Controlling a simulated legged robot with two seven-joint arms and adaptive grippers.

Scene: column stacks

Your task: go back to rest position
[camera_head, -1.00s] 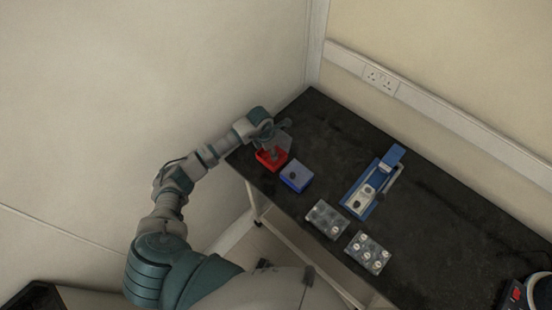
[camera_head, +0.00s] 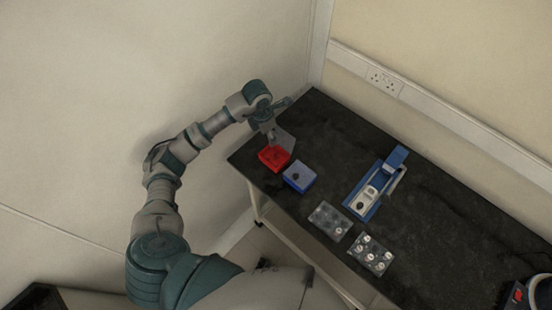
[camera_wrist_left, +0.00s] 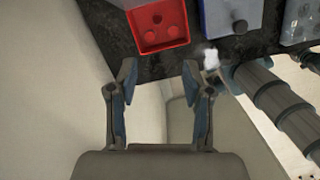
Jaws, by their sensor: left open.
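My left gripper (camera_head: 284,137) is over the far left corner of the dark table, just above the red box. In the left wrist view its two fingers (camera_wrist_left: 160,76) are spread with nothing between them. The red box (camera_head: 270,160) sits near the table's left edge; in the left wrist view it lies ahead of the fingertips, with round holes in its top (camera_wrist_left: 160,40). My right gripper is not in either view.
On the black table (camera_head: 440,220) stand a blue box with a dark knob (camera_head: 300,181), a blue-and-white device (camera_head: 365,200) and two clear trays (camera_head: 330,217) with small round pieces. A red-and-dark device (camera_head: 518,297) is at lower right. Walls rise behind and left.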

